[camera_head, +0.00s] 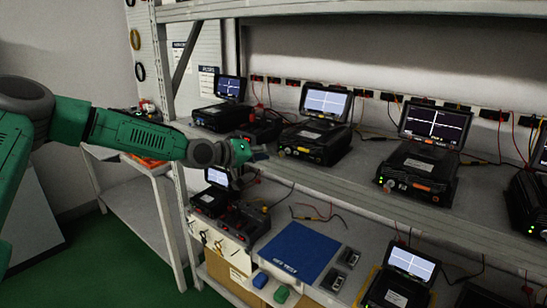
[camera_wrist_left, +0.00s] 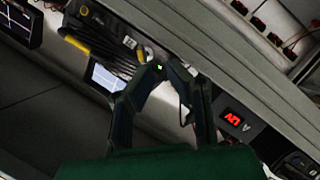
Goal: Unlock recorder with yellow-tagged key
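Several black recorders with raised screens stand on the upper shelf, one at centre (camera_head: 315,143) and one to its right (camera_head: 418,171). Small key-like items (camera_head: 218,245) hang on the white front panel below the shelf; their tag colours are too small to tell. I cannot make out a yellow-tagged key. My left gripper (camera_head: 258,154) is at the front edge of the upper shelf, left of the centre recorder. In the left wrist view its fingertips (camera_wrist_left: 163,68) come close together, with nothing clearly visible between them. My right gripper is out of view.
The upper shelf's edge (camera_head: 350,190) runs just beside my left gripper. A lower shelf holds a blue mat (camera_head: 298,252) and more devices, including one with a lit screen (camera_head: 411,263). Loose cables lie among the devices. A white side table (camera_head: 135,210) stands at left.

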